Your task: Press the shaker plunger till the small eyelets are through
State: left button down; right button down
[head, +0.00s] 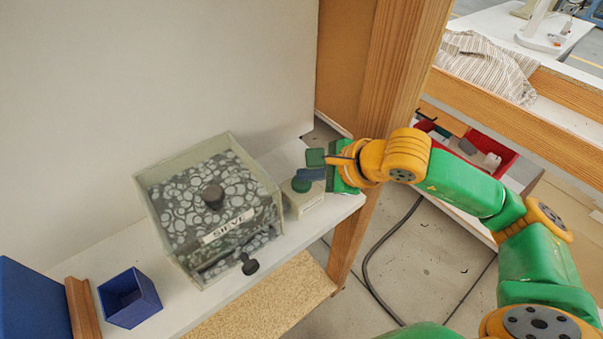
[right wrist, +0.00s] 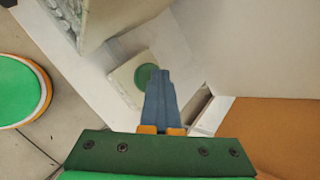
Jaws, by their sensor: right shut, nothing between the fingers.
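The sieve box (head: 222,225), clear-walled and labelled SIEVE, stands on the white shelf. Its grey-and-white pebbled top has a black knob (head: 213,196), and a drawer with a black knob (head: 250,264) is at its front. Right of it is a small cream block (head: 308,203) with a round green plunger (head: 301,186); the plunger also shows in the right wrist view (right wrist: 146,77). My right gripper (head: 300,175) is shut and empty, its blue fingertips (right wrist: 160,74) over the plunger and partly covering it. I cannot tell whether they touch. My left gripper is out of view.
An open blue box (head: 130,298) stands on the shelf at the left, beside a wooden strip (head: 82,308). A white wall rises behind the sieve. A wooden post (head: 388,90) stands close behind my right wrist. Bare shelf (head: 205,305) lies in front of the sieve.

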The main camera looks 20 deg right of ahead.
aim_at(307, 184)
jog(key=shift+r+p, duration=0.85)
jog(key=shift+r, duration=0.8)
notch_tip(307, 184, up, 5)
jog(key=p, duration=0.3)
